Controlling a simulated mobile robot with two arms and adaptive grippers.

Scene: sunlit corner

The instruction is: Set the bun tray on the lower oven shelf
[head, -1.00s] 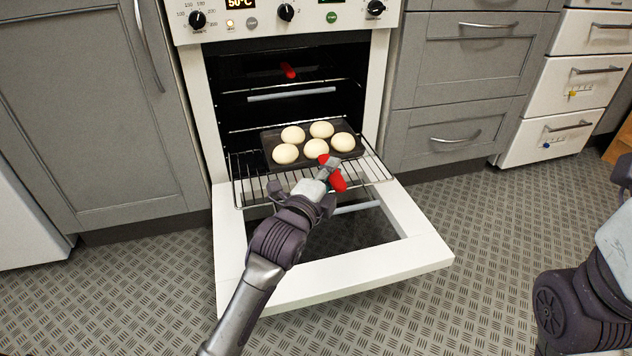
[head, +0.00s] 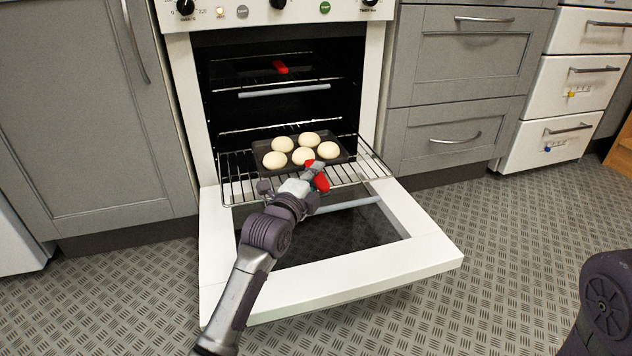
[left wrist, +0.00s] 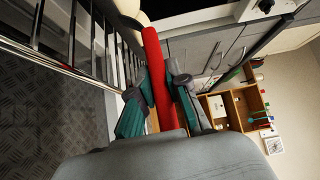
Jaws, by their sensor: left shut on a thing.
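The dark bun tray (head: 335,161) carries several pale round buns (head: 303,156). It lies over the pulled-out lower oven shelf (head: 240,191), a wire rack; whether it rests fully on the wires cannot be told. My left gripper (head: 316,170) is shut on the tray's red handle (head: 321,181) at the tray's front. In the left wrist view the red handle (left wrist: 156,70) runs between the fingers (left wrist: 158,100), with the shelf's wires (left wrist: 75,45) close on the left. My right gripper is not in view.
The oven door (head: 335,275) is folded down below the shelf. An upper rack (head: 284,91) inside has a red piece (head: 280,67) on it. Grey cabinets (head: 95,120) and drawers (head: 455,60) flank the oven. The floor (head: 480,230) in front is clear.

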